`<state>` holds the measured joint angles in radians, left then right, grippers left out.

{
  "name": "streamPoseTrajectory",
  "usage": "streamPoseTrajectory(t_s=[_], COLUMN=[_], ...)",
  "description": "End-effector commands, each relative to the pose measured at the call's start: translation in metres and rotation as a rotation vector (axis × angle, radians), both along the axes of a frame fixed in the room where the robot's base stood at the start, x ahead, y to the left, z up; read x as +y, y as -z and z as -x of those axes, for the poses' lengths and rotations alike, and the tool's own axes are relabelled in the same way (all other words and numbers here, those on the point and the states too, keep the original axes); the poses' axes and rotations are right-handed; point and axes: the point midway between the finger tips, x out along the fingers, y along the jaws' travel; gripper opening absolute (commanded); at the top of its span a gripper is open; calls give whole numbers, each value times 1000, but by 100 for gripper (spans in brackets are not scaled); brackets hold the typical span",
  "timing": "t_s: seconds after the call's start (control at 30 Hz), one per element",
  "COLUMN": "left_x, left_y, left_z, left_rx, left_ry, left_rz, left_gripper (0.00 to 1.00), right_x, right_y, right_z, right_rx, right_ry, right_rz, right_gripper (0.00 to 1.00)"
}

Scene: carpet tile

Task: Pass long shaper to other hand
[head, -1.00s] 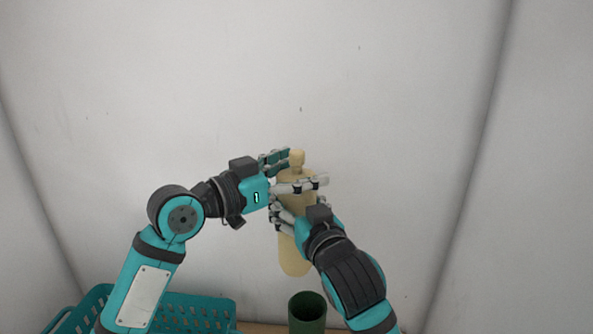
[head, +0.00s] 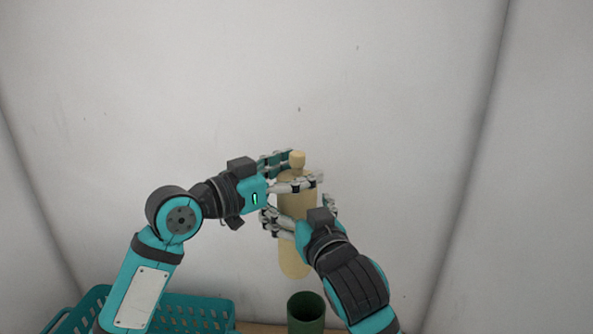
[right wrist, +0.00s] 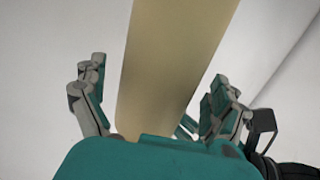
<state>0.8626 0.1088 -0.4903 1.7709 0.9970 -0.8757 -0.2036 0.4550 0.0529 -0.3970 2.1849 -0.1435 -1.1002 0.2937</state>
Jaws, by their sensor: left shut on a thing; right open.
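The long shaper (head: 295,260) is a pale tan, long body with a rounded lower end and a small knob at the top. It hangs upright in the air in the head view. My left gripper (head: 303,172) is shut on its upper part, below the knob. My right gripper (head: 298,211) is open lower down, with its fingers on either side of the body. In the right wrist view the shaper (right wrist: 175,60) runs between the spread fingers of the right gripper (right wrist: 155,100), with gaps on both sides. Contact with the palm cannot be told.
A teal perforated basket (head: 190,312) stands at the lower left. A dark green cup-like cylinder (head: 306,312) stands below the shaper at the bottom edge. A pale plain wall (head: 400,90) fills the background. The space above and to the right is clear.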

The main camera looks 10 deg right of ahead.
Motion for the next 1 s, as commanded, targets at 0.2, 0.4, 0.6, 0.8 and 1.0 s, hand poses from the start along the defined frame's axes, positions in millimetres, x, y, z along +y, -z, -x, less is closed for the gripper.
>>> streamPoseTrajectory(t_s=[0.2, 0.4, 0.6, 0.8, 1.0], left_x=[0, 0, 0, 0, 0], left_y=[-1, -1, -1, -1, -1], left_z=[0, 0, 0, 0, 0], left_rx=[-1, -1, -1, -1, -1], left_ry=[-1, -1, -1, -1, -1], left_rz=[0, 0, 0, 0, 0], left_gripper=[28, 28, 28, 28, 28], right_x=[-7, -12, -16, -25, -38], right_y=[-1, -2, 35, 134, 241], right_z=[37, 59, 57, 57, 81], right_rx=[-1, 0, 42, 143, 238], right_ry=[0, 0, 7, -17, -113], right_rz=[1, 3, 124, 465, 833], right_gripper=[98, 98, 98, 98, 98])
